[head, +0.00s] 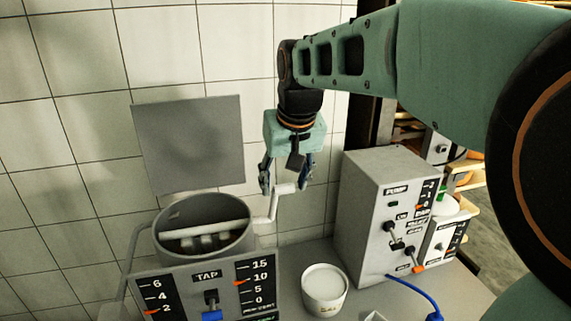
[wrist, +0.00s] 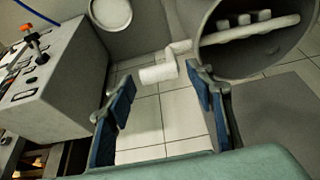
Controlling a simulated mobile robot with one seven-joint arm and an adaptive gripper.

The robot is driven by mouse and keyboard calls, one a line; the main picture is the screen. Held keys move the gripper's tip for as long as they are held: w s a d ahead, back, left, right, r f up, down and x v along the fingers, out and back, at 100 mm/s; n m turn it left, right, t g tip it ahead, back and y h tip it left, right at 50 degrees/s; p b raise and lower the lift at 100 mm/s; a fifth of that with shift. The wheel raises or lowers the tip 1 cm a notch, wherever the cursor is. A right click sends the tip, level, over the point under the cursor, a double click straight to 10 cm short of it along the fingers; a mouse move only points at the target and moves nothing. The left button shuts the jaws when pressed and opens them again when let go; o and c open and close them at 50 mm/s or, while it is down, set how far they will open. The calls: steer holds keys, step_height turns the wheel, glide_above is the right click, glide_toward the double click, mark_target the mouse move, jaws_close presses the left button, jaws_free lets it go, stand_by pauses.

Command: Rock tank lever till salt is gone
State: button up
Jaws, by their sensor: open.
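The tank (head: 158,232) is a round grey vessel at the lower left in the head view, with a white bar and paddles inside. Its white crank lever (head: 272,207) rises from the right side to a thick handle. My gripper (head: 284,184) is open and points down over the handle. In the wrist view, the handle (wrist: 158,74) lies between and just beyond the fingertips of my gripper (wrist: 160,84), with no grip on it. Whether a finger touches it is unclear. I cannot make out any salt in the tank (wrist: 212,62).
A white tub (head: 324,291) with pale contents stands right of the tank. The pump box (head: 365,198) with levers is further right, close to my gripper. A panel (head: 205,310) with a tap switch and scales fronts the tank. A grey plate (head: 188,145) is behind the tank.

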steer(key=shift+c, duration=0.6)
jaws_close()
steer(key=shift+r, duration=0.1)
